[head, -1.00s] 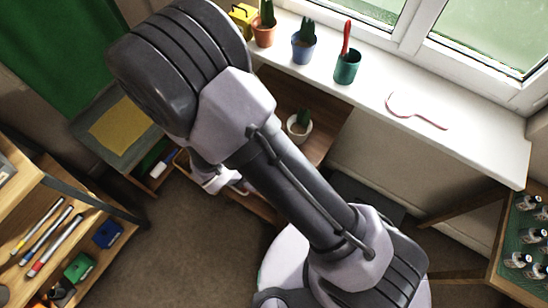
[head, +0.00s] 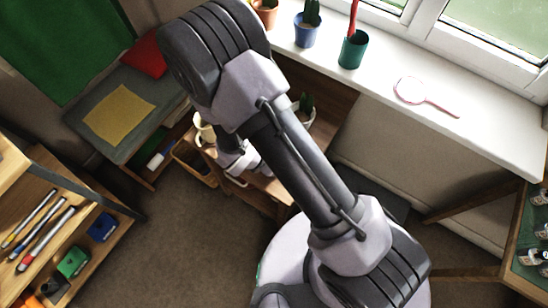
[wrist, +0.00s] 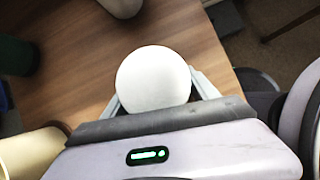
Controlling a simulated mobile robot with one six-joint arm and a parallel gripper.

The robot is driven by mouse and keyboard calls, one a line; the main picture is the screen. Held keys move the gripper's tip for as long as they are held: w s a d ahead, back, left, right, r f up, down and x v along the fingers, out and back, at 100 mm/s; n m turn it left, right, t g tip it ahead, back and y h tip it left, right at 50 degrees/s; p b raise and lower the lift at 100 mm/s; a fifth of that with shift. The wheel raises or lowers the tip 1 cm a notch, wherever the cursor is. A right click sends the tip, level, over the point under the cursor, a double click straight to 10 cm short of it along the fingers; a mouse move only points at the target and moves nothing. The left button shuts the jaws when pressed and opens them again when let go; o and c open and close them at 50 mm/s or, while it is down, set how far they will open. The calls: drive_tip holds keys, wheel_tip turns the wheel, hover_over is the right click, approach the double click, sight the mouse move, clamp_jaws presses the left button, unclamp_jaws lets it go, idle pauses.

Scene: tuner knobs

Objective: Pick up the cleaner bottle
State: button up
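A smooth white round thing (wrist: 153,85) stands between my gripper's fingers in the wrist view, seen from above. It may be the top of the cleaner bottle; no label shows. My gripper (head: 243,163) is low over the wooden shelf unit, partly behind my arm in the head view. In the wrist view a finger shows on each side of the white thing, close to it. The white thing hides the fingertips, so I cannot tell whether they touch it.
A cream pot (wrist: 30,152) is close on the left, and another white rounded thing (wrist: 122,5) is at the top. The wooden shelf top (wrist: 65,100) is bare between them. A cactus pot (head: 303,118) stands right of my arm.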

drive_tip(key=c, duration=1)
drive_tip(key=shift+r, duration=0.15)
